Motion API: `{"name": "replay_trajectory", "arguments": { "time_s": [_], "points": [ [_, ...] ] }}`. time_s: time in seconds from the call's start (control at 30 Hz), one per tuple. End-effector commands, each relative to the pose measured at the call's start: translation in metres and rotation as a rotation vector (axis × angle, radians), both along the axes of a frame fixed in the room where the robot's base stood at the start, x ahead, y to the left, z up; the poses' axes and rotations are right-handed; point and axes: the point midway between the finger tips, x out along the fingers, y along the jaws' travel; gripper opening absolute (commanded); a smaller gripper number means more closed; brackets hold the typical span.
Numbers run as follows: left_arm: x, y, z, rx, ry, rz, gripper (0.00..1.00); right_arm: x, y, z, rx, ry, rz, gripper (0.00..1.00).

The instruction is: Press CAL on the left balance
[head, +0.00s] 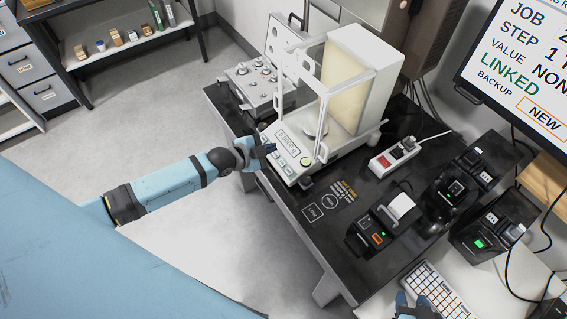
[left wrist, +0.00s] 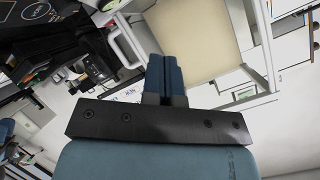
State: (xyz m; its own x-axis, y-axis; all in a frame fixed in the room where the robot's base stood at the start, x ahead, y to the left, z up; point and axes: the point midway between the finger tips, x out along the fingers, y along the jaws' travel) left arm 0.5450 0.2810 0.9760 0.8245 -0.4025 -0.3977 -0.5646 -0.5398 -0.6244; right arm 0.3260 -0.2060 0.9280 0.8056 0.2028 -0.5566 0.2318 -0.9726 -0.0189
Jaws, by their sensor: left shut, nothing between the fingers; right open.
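The balance (head: 350,75) is a white unit with a glass draft shield and a tan panel, standing on the dark table. Its front panel (head: 290,152) has a lit display reading about zero, a round green button and smaller keys; I cannot read which key is CAL. My left gripper (head: 268,151) is at the left side of this panel, partly covering its edge; I cannot tell whether it touches. In the left wrist view its blue fingers (left wrist: 164,75) are together and empty, with the balance behind. My right gripper (head: 414,303) is open at the bottom edge, partly cut off, by the keyboard.
A weight set (head: 252,88) stands left of the balance. A power strip (head: 395,154), a small printer (head: 385,225) and other dark devices (head: 455,190) stand to the right. A white keyboard (head: 440,290) is at the bottom right. A monitor (head: 525,65) hangs at the upper right.

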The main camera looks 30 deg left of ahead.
Motion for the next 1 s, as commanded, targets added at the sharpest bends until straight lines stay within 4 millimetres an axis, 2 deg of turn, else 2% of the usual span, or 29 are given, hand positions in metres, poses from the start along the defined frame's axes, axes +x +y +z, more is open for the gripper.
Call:
{"name": "replay_trajectory", "arguments": {
  "time_s": [0.27,0.43,0.87,1.0],
  "points": [
    [0.000,0.000,-0.002,-0.001,0.000,0.000,0.00,0.000,0.005,-0.001,0.008,0.001,0.001,0.43],
    [0.002,-0.002,-0.011,-0.002,0.001,0.001,0.00,0.000,0.005,-0.009,0.007,-0.001,0.003,0.43],
    [0.019,-0.012,-0.066,-0.002,0.000,0.000,0.00,-0.001,0.006,-0.058,-0.006,-0.005,0.037,0.43],
    [0.024,-0.014,-0.078,-0.001,0.000,0.001,0.00,0.001,0.010,-0.065,0.000,-0.004,0.042,0.43]
  ]
}}
